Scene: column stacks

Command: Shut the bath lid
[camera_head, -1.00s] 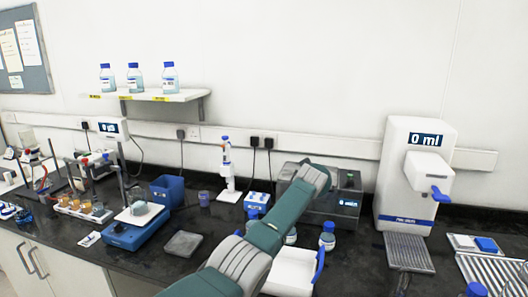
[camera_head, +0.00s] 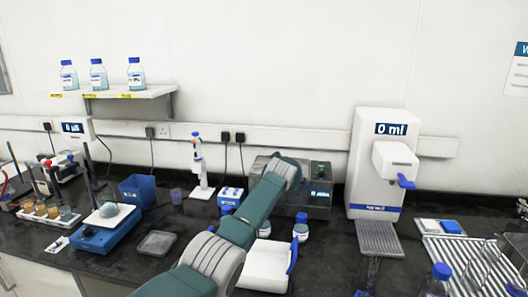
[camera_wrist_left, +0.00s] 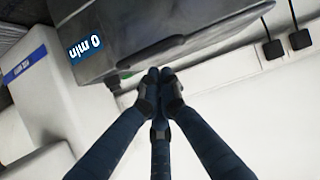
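The bath (camera_head: 318,201) is a grey metal box with a lit display, standing against the wall in the head view. My left arm crosses in front of it, and its wrist hides much of the bath's front and top. I cannot tell how far the lid stands open. In the left wrist view the grey bath body (camera_wrist_left: 150,30) with its "0 min" display fills the top. My left gripper (camera_wrist_left: 160,73) has its dark fingers together at the bath's edge, with nothing visible between them; contact is unclear. In the head view this gripper is hidden behind my wrist. My right gripper is out of view.
A white dispenser (camera_head: 377,165) reading "0 ml" stands right of the bath. Blue-capped bottles (camera_head: 301,228) and a white tray-like item (camera_head: 266,266) sit in front of the bath. A blue bin (camera_head: 138,189) and a pipette stand (camera_head: 200,168) are to the left.

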